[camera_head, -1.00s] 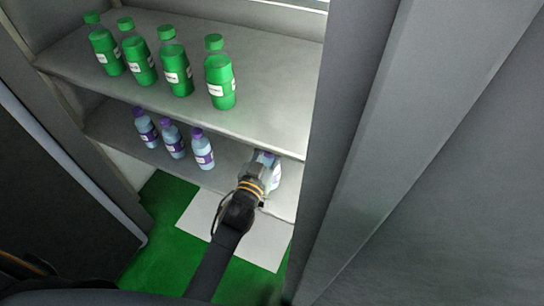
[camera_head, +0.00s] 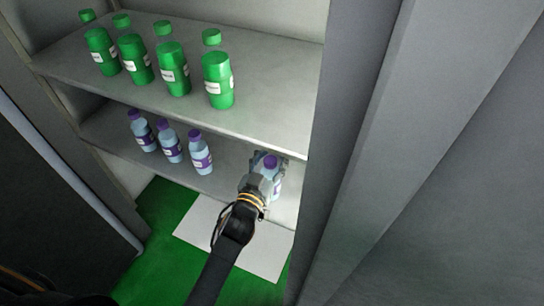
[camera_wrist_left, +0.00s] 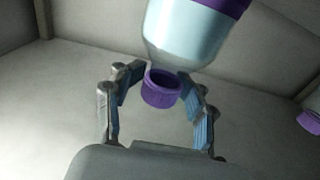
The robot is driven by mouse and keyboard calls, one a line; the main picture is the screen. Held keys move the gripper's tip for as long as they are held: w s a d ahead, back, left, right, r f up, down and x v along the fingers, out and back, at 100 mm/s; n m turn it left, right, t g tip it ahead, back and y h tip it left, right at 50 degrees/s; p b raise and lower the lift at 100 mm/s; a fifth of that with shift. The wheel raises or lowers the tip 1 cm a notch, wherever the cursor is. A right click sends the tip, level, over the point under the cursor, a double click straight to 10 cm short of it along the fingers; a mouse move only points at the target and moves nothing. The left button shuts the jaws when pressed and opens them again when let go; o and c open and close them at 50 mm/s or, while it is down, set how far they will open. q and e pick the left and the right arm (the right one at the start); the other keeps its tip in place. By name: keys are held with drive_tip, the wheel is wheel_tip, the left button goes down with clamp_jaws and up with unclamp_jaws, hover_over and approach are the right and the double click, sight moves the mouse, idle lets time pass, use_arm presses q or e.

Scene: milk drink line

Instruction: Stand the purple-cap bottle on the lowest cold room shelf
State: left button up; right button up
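The purple-cap bottle (camera_head: 271,170), pale blue with a purple label, is at the right end of the lowest visible cold room shelf (camera_head: 232,160), roughly upright. In the left wrist view its purple cap (camera_wrist_left: 162,90) and pale body show between and beyond my fingers. My left gripper (camera_head: 269,158) is around it with fingers spread; gaps show beside the cap, so it looks open. The left gripper (camera_wrist_left: 158,78) also shows in the wrist view. The bottle's base is partly hidden by my gripper, so its contact with the shelf cannot be seen clearly. My right gripper is out of view.
Several purple-cap bottles (camera_head: 171,146) stand left on the same shelf. Green bottles (camera_head: 217,80) stand on the shelf above (camera_head: 270,110), close over my gripper. A grey wall panel (camera_head: 345,170) bounds the right side. A white sheet (camera_head: 215,232) lies on the green floor.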

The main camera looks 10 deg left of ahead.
use_arm(q)
drive_tip(key=shift+r, duration=0.2)
drive_tip(key=s+a+p, duration=0.1)
drive_tip(key=s+p, duration=0.3)
drive_tip(key=s, duration=0.8)
drive_tip(key=shift+a, duration=0.35)
drive_tip(key=s+f+g, duration=0.4)
drive_tip(key=s+f, duration=0.1)
drive_tip(key=f, duration=0.9)
drive_tip(key=s+f+g, duration=0.4)
drive_tip(key=f, duration=0.9)
drive_tip(key=s+a+f+g+y, duration=0.1)
drive_tip(key=s+a+f+g, duration=0.3)
drive_tip(key=s+f, duration=0.5)
drive_tip(key=s+a+f+g+y, duration=0.1)
drive_tip(key=s+a+f+g, duration=0.3)
drive_tip(key=s+f, duration=0.5)
drive_tip(key=s+a, duration=0.2)
drive_tip(key=s, duration=0.6)
drive_tip(key=shift+s+a+f+m+g+y, duration=0.15)
drive_tip(key=shift+s+f+m+g+y, duration=0.15)
drive_tip(key=shift+s+m+g, duration=0.1)
